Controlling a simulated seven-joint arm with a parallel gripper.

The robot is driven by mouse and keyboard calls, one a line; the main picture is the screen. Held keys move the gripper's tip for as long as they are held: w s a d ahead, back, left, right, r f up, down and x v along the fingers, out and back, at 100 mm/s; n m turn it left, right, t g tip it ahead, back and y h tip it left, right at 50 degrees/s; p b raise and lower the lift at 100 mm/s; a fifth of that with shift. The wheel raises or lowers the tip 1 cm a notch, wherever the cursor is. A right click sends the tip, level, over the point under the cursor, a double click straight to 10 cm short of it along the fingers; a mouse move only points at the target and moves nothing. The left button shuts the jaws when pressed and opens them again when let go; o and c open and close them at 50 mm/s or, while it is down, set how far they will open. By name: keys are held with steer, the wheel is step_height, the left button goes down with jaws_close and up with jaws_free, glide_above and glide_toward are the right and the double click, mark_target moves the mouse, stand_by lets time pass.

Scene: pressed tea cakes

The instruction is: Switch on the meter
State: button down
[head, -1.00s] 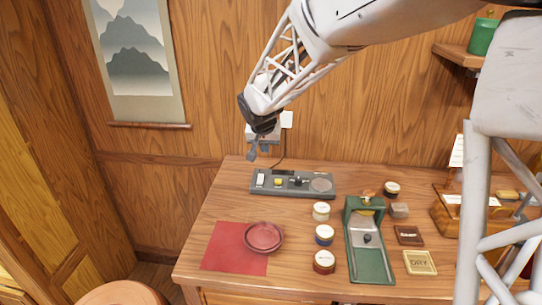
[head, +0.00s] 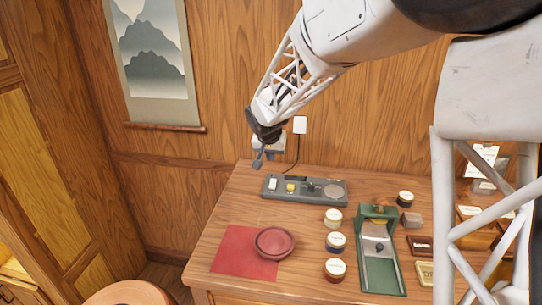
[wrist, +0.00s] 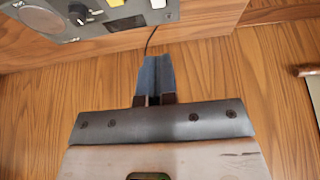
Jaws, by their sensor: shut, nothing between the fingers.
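The meter is a long grey box (head: 316,201) at the back left of the table. On it are a white rocker switch (head: 272,184) at the left end, a yellow button (head: 290,188), a dark knob and a round disc (head: 332,191). My gripper (head: 257,165) is shut and empty, above and behind the meter's left end, apart from it. In the wrist view the shut fingers (wrist: 155,70) point toward the wood wall, and part of the meter (wrist: 100,28) shows at the top left, with the rocker and button cut off by the edge.
A red mat (head: 235,254) carries a red dish (head: 274,242) in front of the meter. Several small jars (head: 334,242) and a green press-like device (head: 382,275) stand to the right. A cable runs from the meter to a white wall plate (head: 300,124).

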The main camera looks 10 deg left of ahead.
mark_target(273, 182)
steer(key=shift+x, duration=6.25)
steer(key=shift+s+f, duration=0.1)
steer(key=shift+s, duration=0.1)
steer(key=shift+f, duration=0.1)
